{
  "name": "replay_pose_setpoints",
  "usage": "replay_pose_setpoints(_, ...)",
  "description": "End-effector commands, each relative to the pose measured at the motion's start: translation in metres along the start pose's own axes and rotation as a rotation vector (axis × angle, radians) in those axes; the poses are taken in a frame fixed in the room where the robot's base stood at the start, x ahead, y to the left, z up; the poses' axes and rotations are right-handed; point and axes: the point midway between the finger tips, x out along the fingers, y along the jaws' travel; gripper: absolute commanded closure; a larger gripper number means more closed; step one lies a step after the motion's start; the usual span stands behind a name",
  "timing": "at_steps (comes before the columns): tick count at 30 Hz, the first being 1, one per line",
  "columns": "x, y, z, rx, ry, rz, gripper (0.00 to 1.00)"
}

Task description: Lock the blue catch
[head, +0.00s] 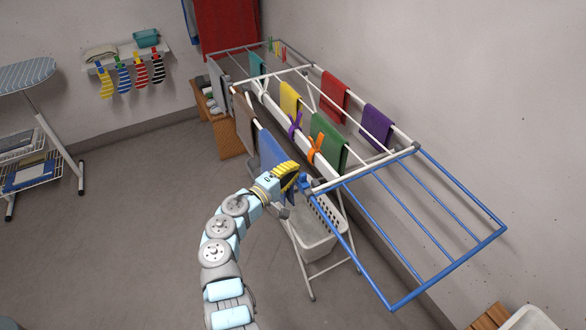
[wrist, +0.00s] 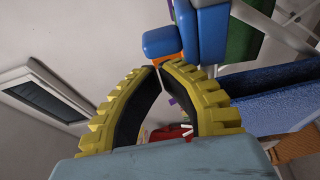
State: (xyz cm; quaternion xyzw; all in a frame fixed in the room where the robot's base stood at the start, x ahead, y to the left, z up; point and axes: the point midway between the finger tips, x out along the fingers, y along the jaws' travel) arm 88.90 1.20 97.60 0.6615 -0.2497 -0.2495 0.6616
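The blue catch (head: 303,184) is a small blue piece at the near corner of the drying rack, where the blue wing joins the white frame. In the wrist view a rounded blue block (wrist: 164,42) beside a taller blue part shows just beyond my fingertips; it appears to be the catch. My gripper (head: 294,173) has yellow ribbed fingers and is just left of the catch in the head view. In the wrist view the tips of my gripper (wrist: 160,67) come together with nothing seen between them. Whether they touch the block I cannot tell.
The drying rack's blue wing (head: 450,262) extends to the right. Coloured cloths hang on the rack, including a blue towel (head: 269,150) close to my gripper. A white basket (head: 318,240) stands beneath.

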Motion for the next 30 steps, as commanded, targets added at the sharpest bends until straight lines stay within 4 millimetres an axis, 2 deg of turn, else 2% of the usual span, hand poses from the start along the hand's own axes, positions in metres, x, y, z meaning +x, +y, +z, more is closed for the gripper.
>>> replay_pose_setpoints(8,-0.002,-0.001,0.007,-0.002,-0.002,-0.003,1.0)
replay_pose_setpoints(20,-0.013,0.002,0.037,0.001,-0.001,0.0,1.0)
replay_pose_setpoints(30,-0.013,0.0,0.039,0.0,0.0,0.0,1.0)
